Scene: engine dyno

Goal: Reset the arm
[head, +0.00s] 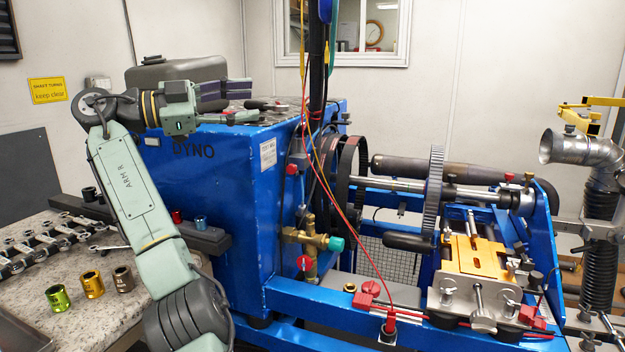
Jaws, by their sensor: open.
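My green-grey arm rises from the bottom of the head view, bends at the upper left and reaches right. My gripper (245,102) is at its end, in front of the top of the blue dyno housing (215,185). Its fingers point right and are spread apart, with nothing seen between them. The lower finger overlaps the housing's upper edge in the picture; I cannot tell how far it is from the surface.
Hanging cables (318,60) are right of my gripper. A toothed wheel (433,195) and shaft stand further right.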

